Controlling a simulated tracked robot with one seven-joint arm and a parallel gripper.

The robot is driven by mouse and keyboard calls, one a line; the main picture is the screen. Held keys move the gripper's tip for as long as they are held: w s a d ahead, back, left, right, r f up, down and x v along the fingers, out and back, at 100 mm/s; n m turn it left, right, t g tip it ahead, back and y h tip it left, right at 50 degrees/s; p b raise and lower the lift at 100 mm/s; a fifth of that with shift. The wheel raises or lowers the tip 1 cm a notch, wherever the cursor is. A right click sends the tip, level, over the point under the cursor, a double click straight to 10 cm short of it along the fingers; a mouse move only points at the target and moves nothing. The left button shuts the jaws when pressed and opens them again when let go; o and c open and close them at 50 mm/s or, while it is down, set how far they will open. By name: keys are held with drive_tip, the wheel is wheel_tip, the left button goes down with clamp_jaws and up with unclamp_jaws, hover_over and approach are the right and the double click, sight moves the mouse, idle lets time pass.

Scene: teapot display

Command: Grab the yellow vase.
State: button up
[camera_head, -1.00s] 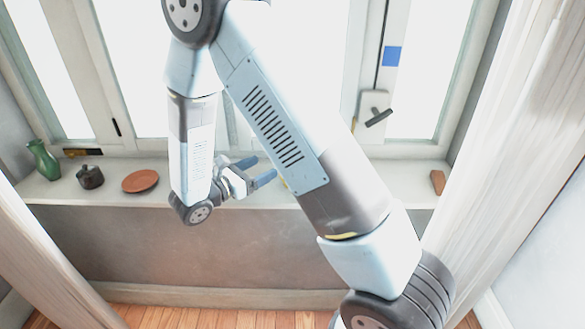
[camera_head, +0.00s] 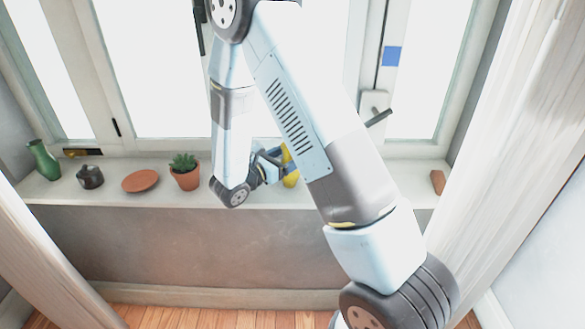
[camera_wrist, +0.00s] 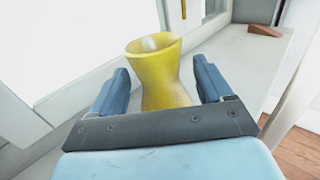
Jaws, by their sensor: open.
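The yellow vase (camera_wrist: 164,75) stands upright on the windowsill in the wrist view, with a wide flared mouth and a narrower waist. My gripper (camera_wrist: 160,78) is open, with one blue finger on each side of the vase. Its lower part is hidden behind the gripper body. In the head view a part of the yellow vase (camera_head: 291,178) shows between my gripper (camera_head: 283,160) and my arm, which hides the rest. I cannot tell whether either finger touches the vase.
On the sill (camera_head: 110,197), to the left, stand a potted succulent (camera_head: 185,176), a terracotta saucer (camera_head: 140,181), a dark lidded pot (camera_head: 90,177) and a green vase (camera_head: 43,160). A reddish-brown block (camera_head: 437,181) lies at the right. Window frames rise behind.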

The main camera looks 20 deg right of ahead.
drive_tip(key=shift+x, duration=1.45)
drive_tip(key=shift+f, duration=0.1)
drive_tip(key=c, duration=1.3)
